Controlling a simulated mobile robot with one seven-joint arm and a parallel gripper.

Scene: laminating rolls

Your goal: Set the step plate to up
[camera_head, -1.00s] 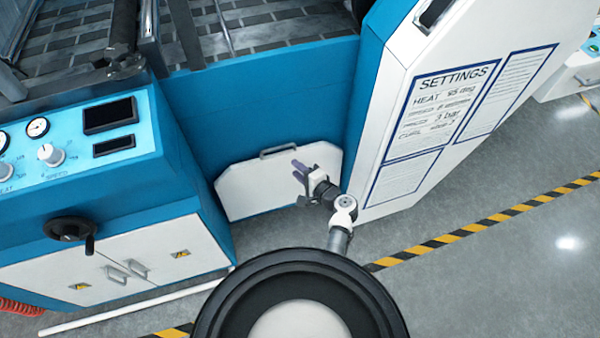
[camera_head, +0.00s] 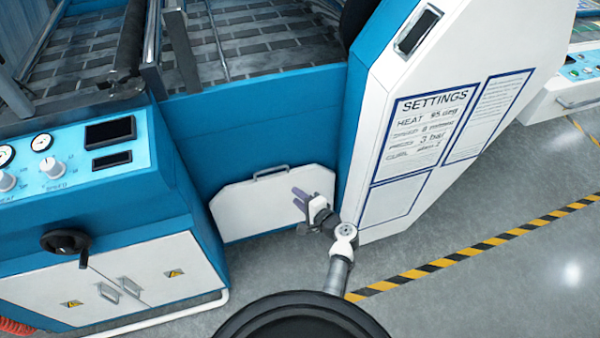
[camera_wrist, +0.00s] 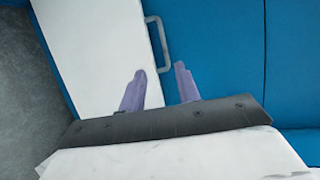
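The step plate (camera_head: 250,205) is a white panel with cut corners and a grey bar handle (camera_head: 270,172) on its top edge. It sits low against the blue machine front, and its exact tilt is hard to judge. In the wrist view the plate (camera_wrist: 95,60) fills the left, with its handle (camera_wrist: 160,42) at its right edge. My gripper (camera_head: 298,194) is in front of the plate's right part, below and right of the handle. In the wrist view its two purple fingers (camera_wrist: 160,72) are apart with nothing between them. The handle lies beyond the fingertips, and no contact shows.
A white cabinet with a settings sheet (camera_head: 432,110) stands close to the right of my gripper. A blue control console (camera_head: 75,150) with a crank (camera_head: 67,243) and white doors (camera_head: 160,262) is at left. Grey floor (camera_head: 480,285) with a striped line is clear at right.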

